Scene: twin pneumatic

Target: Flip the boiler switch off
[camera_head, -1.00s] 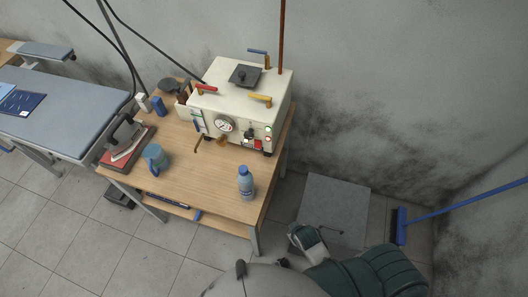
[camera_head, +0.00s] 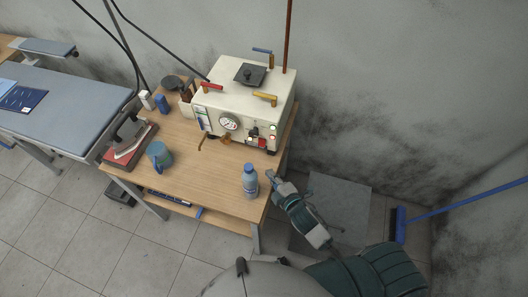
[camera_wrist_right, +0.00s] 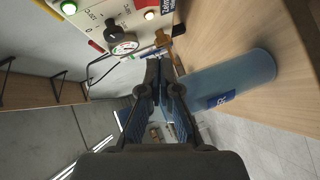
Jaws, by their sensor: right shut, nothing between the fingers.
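The boiler (camera_head: 225,107) is a cream box on the wooden table, with coloured lever handles on top and a round gauge (camera_head: 229,123) on its front. At the right of its front are small lights and a red part (camera_head: 262,143); I cannot tell which piece is the switch. In the right wrist view, the boiler panel (camera_wrist_right: 90,22) shows a black knob (camera_wrist_right: 112,33) and a lit green light (camera_wrist_right: 68,7). My right gripper (camera_head: 271,175) is shut and empty, beside the table's right edge, in front of and below the boiler. Its fingers (camera_wrist_right: 158,66) point toward the panel. My left gripper is out of view.
A blue bottle (camera_head: 250,181) stands close to the left of my right gripper; it also shows in the wrist view (camera_wrist_right: 230,80). A teal mug (camera_head: 160,156) and an iron (camera_head: 130,128) are farther left. A wall and a blue broom (camera_head: 399,226) are at right.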

